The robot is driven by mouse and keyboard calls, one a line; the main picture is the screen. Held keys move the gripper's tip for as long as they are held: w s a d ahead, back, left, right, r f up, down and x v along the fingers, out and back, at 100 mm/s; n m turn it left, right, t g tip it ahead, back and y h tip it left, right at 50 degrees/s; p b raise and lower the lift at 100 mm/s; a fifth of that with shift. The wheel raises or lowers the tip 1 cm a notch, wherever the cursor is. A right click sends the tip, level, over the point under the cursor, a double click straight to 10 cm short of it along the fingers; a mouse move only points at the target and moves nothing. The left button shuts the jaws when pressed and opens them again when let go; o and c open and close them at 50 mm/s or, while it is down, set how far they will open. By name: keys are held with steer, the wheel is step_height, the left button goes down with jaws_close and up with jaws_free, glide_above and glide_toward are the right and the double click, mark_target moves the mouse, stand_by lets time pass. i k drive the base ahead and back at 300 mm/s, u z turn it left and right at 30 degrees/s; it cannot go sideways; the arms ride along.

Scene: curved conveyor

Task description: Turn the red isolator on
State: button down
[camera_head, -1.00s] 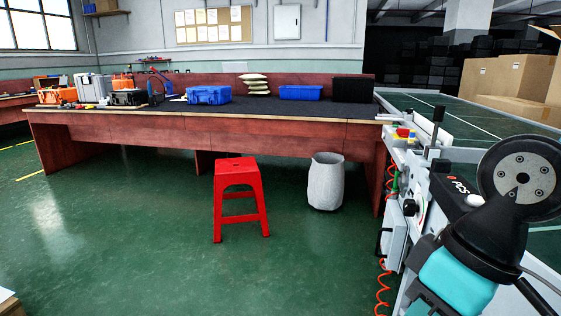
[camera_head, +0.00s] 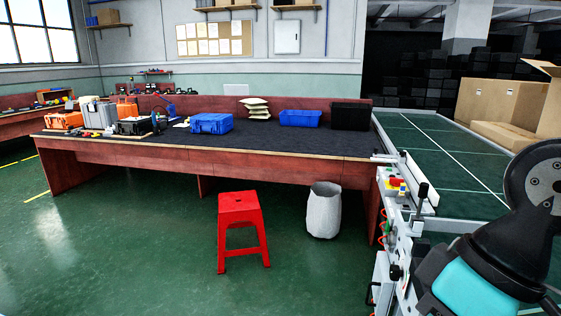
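A small red, yellow and blue fitting (camera_head: 394,184) sits on top of the near left end of the conveyor frame, at the right of the picture. It is too small to tell whether its red part is the isolator or how it is set. A dark round knob (camera_head: 395,271) is on the side of the frame below it. No other red switch can be made out. My arm fills the lower right corner and hides part of the conveyor's near side. My gripper is not in the picture.
The green conveyor (camera_head: 450,165) runs away at the right, with cardboard boxes (camera_head: 503,102) beyond it. A long red-brown bench (camera_head: 120,152) stands at left and centre. A red stool (camera_head: 238,207) and a pale bin (camera_head: 323,210) stand before it. The green floor at front left is clear.

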mark_target(395, 181)
steer(key=z, duration=0.05)
steer(key=k, duration=0.55)
steer(key=u, duration=0.55)
steer(key=i, duration=2.9)
steer(key=z, duration=0.8)
steer(key=i, duration=0.8)
steer(key=z, duration=0.25)
